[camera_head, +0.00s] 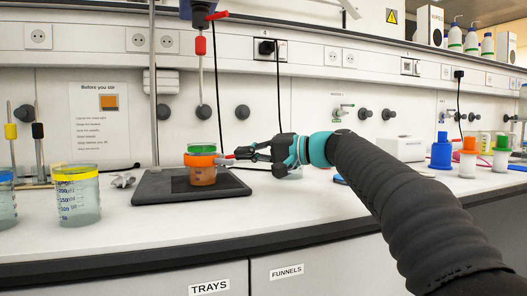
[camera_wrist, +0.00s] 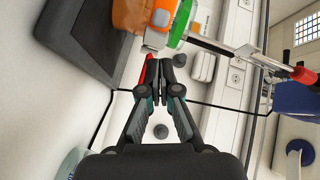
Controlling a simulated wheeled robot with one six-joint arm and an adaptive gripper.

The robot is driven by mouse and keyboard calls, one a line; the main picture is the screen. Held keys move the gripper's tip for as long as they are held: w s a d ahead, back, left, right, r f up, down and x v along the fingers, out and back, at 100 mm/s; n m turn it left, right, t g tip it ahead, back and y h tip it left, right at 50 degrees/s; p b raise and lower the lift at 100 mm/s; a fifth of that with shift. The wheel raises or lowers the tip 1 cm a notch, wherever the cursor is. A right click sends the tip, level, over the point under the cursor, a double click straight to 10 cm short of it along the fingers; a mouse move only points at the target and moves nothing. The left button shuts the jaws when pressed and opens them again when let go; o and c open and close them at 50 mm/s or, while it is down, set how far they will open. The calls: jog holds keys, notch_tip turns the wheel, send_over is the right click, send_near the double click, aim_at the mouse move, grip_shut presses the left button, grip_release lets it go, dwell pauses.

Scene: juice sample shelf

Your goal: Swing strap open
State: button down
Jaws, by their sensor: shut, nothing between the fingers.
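A jar of orange liquid (camera_head: 202,176) with a green top (camera_head: 203,149) stands on a dark stand base (camera_head: 165,190). An orange band (camera_head: 200,160) circles its upper part, and a red-tipped piece (camera_head: 228,157) sticks out to the right, perhaps the strap's end. In the wrist view the jar (camera_wrist: 130,14) and green ring (camera_wrist: 181,22) are at the top, with the red piece (camera_wrist: 149,70) close beside the left finger; contact is unclear. My gripper (camera_head: 238,154) is right of the jar. Its fingers (camera_wrist: 167,68) are shut and empty.
A stirrer motor (camera_head: 201,12) and shaft hang above the jar, beside a vertical rod (camera_head: 153,60). A yellow-rimmed beaker (camera_head: 76,198) stands left. A white box (camera_head: 401,148) and blue, orange and green-topped bottles (camera_head: 441,152) stand right. The front bench strip is clear.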

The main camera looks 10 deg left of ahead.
jog(key=shift+s+a+f, duration=0.2)
jog(key=shift+s, duration=0.5)
jog(key=shift+s+a+f, duration=0.2)
jog(key=shift+s, duration=0.45)
jog(key=shift+d+b, duration=0.1)
jog(key=shift+b, duration=0.3)
